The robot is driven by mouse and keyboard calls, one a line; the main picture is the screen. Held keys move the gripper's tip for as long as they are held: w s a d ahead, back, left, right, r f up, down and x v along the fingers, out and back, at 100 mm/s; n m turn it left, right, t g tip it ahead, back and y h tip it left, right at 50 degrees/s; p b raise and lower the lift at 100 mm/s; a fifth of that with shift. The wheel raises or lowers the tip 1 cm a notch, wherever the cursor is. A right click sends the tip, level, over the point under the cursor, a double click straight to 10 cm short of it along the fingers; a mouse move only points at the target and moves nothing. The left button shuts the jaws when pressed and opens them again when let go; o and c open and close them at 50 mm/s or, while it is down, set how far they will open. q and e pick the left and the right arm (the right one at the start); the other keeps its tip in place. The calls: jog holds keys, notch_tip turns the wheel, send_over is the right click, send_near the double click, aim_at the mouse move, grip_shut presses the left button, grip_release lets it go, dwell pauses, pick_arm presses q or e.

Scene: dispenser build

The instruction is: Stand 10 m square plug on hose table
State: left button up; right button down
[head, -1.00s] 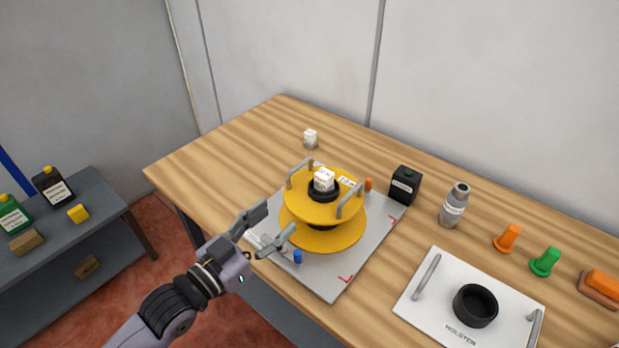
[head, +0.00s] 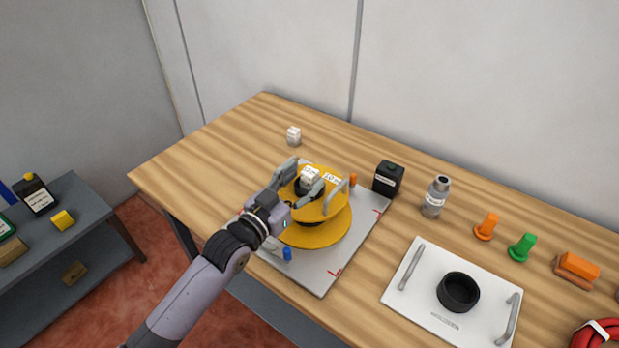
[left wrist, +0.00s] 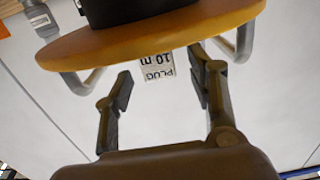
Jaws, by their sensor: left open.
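The white square plug (head: 310,174) sits in the dark hub on top of the yellow hose reel (head: 318,232). The reel stands on a grey plate (head: 352,243) on the wooden table (head: 215,160). My right gripper is not in view.
Another small white block (head: 294,136) stands behind the reel. A black box (head: 388,177), a grey bottle (head: 436,196) and orange and green pegs are to the right. A white plate with handles (head: 400,294) bears a black ring (head: 458,291). The table's left end is clear.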

aim_at(306, 177)
pick_arm(q)
jog(key=shift+x, duration=1.55)
jog(key=shift+s, duration=0.1)
jog(key=shift+c, duration=0.2)
grip_shut()
